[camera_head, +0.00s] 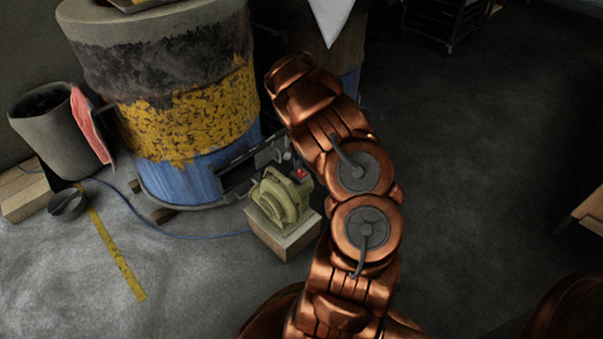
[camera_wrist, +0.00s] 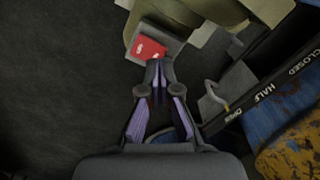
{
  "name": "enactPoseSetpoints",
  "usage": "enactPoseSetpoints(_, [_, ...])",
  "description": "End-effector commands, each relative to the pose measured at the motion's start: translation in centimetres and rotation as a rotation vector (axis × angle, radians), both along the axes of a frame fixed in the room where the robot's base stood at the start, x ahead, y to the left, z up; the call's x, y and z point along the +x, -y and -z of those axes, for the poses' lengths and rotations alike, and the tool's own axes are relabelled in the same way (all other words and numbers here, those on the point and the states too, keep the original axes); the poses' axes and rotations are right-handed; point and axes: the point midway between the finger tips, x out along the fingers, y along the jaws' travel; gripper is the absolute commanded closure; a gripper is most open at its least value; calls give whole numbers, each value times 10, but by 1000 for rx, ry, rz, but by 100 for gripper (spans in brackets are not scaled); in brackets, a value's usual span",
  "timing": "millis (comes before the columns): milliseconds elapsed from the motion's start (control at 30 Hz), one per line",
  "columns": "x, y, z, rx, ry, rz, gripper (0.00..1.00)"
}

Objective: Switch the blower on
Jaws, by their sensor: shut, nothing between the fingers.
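The blower (camera_head: 280,200) is a yellow-green snail-shaped machine on a pale block beside the barrel. Its red switch (camera_head: 300,173) sits on a grey box on top. In the wrist view the red switch (camera_wrist: 147,48) shows white marks on its face, with part of the blower body (camera_wrist: 190,12) above it. My gripper (camera_wrist: 158,72) is shut and empty. Its fingertips are just below the red switch in that view, very close to it; I cannot tell whether they touch. In the head view my copper arm hides most of my gripper. I cannot tell which way the switch is set.
The barrel oven (camera_head: 180,110) stands left of the blower. A dark slide bar (camera_wrist: 270,90) marked CLOSED, HALF and OPEN runs beside my gripper, with a grey hooked handle (camera_wrist: 212,100). A blue cable (camera_head: 200,236) lies on the floor. The floor at right is mostly clear.

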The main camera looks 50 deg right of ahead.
Motion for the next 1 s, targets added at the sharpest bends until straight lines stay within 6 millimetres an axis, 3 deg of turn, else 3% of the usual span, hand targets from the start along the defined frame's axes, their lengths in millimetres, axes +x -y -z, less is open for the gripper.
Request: enactPoseSetpoints(1000, [0,0,12,0,1,1,100])
